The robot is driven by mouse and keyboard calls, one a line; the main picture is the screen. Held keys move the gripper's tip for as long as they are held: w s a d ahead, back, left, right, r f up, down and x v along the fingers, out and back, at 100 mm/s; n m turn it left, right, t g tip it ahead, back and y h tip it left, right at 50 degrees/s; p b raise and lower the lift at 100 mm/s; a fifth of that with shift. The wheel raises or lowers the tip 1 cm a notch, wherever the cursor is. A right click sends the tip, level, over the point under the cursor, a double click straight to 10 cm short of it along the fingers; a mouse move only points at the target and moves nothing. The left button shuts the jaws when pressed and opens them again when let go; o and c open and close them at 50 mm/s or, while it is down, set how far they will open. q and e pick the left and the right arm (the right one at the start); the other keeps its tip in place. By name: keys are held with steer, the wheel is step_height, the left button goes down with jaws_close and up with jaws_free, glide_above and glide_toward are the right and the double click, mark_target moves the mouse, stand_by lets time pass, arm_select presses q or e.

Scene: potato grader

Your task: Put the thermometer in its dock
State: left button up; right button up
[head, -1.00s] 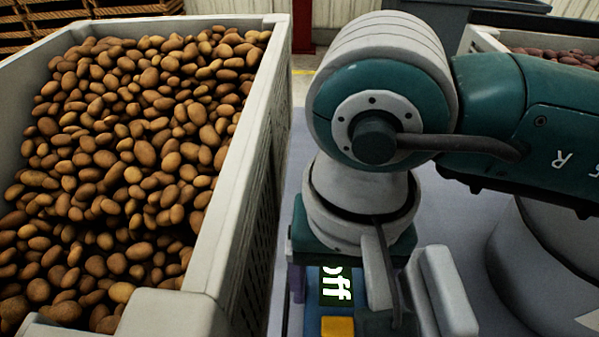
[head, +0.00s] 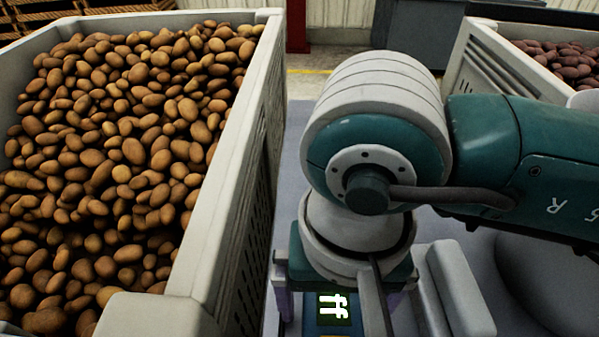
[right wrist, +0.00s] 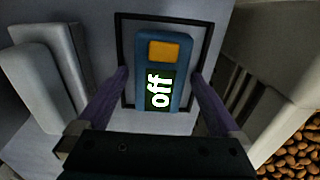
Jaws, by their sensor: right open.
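The thermometer is a blue handheld block with a yellow button and a dark display reading "off". In the right wrist view the thermometer (right wrist: 148,78) lies inside a black rectangular outline (right wrist: 209,38) on a pale grey surface. I cannot tell whether this outline is the dock. My right gripper (right wrist: 160,80) is open, with one purple finger on each side of the thermometer and visible gaps. In the head view my right gripper (head: 338,292) is over the thermometer (head: 334,309), hiding much of it. My left gripper is not in view.
A large pale crate (head: 240,130) full of brown potatoes stands close on the left. Another crate (head: 490,55) with reddish potatoes is at the back right. An upright grey block (head: 460,290) stands right of my gripper. The grey floor beyond is partly clear.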

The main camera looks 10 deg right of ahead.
mark_target(334, 310)
step_height(334, 310, up, 12)
steer(key=p, duration=0.1)
steer(key=shift+r, duration=0.2)
stand_by(0.3)
